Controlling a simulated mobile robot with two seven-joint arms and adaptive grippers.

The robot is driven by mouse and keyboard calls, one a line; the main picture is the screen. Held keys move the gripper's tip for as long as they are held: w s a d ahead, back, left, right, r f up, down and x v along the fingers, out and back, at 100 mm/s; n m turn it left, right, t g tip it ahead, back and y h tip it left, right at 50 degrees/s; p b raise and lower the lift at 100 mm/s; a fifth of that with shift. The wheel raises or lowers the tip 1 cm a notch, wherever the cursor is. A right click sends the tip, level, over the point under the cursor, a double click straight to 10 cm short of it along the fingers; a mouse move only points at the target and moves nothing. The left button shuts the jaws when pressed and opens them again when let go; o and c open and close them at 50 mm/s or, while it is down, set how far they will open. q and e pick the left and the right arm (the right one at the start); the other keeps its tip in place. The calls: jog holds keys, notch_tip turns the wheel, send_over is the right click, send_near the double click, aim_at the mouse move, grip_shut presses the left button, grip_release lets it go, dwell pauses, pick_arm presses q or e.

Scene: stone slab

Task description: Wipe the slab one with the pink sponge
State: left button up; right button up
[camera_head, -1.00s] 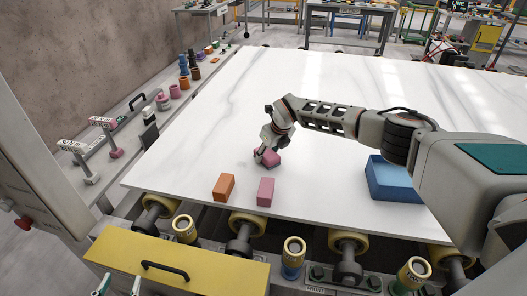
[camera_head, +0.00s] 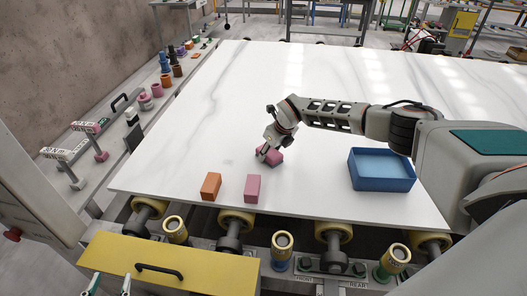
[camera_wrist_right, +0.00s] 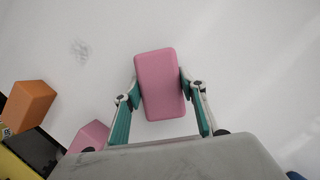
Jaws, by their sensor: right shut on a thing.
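The white marbled slab (camera_head: 330,200) lies flat across the rollers. My right gripper (camera_head: 264,152) is shut on a pink sponge (camera_head: 272,156) over the slab. In the right wrist view the pink sponge (camera_wrist_right: 160,85) sits between the two teal fingers of the right gripper (camera_wrist_right: 160,105). Whether it touches the slab is hard to tell. A grey smudge (camera_wrist_right: 79,50) marks the slab beside it; the smudge shows faintly in the head view (camera_head: 229,160), left of the sponge. My left gripper (camera_head: 111,282) shows only its fingertips at the bottom left, apart and empty.
An orange block (camera_head: 211,186) and a second pink block (camera_head: 252,188) stand near the slab's front edge. A blue open box (camera_head: 380,184) stands on the right. Rollers and a yellow panel (camera_head: 150,262) lie in front. The slab's far part is clear.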

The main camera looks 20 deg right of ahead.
jog(key=shift+s+d, duration=0.1)
jog(key=shift+d, duration=0.05)
jog(key=shift+r, duration=0.1)
jog(key=shift+r, duration=0.1)
jog(key=shift+r, duration=2.95)
jog(key=shift+r, duration=1.45)
